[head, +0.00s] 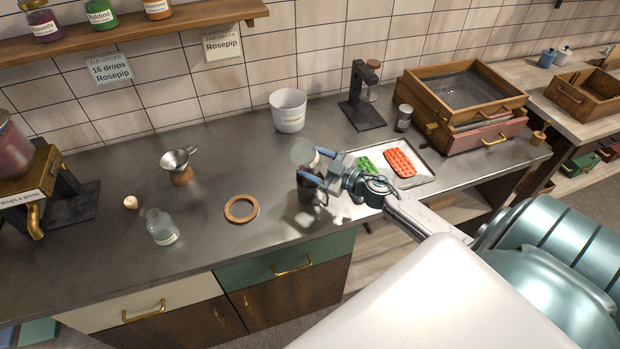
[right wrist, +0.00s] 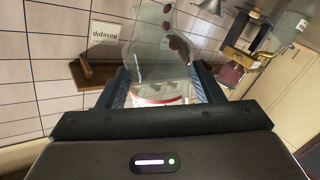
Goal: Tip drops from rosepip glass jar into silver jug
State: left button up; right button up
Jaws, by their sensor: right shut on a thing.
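My right gripper (head: 318,168) is shut on a clear glass jar (head: 303,153). In the right wrist view the jar (right wrist: 158,50) lies between the two fingers, with a red and white label (right wrist: 160,95) and a few dark red drops (right wrist: 173,38) inside. The wrist picture is upside down, as the wall sign reads inverted. A dark, shiny metal jug (head: 311,192) stands on the counter just below the gripper and partly hidden by it. I cannot tell whether any drops are in the jug. My left gripper is not in view.
A white bucket (head: 288,110) stands behind. A tray with green and red moulds (head: 400,163) lies right. Wall signs (head: 110,69) read "16 drops Rosepip".

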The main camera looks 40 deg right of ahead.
jog(key=shift+w+d+m, duration=0.1)
jog(key=shift+d+m, duration=0.35)
jog(key=shift+m, duration=0.15)
dwell(1.3)
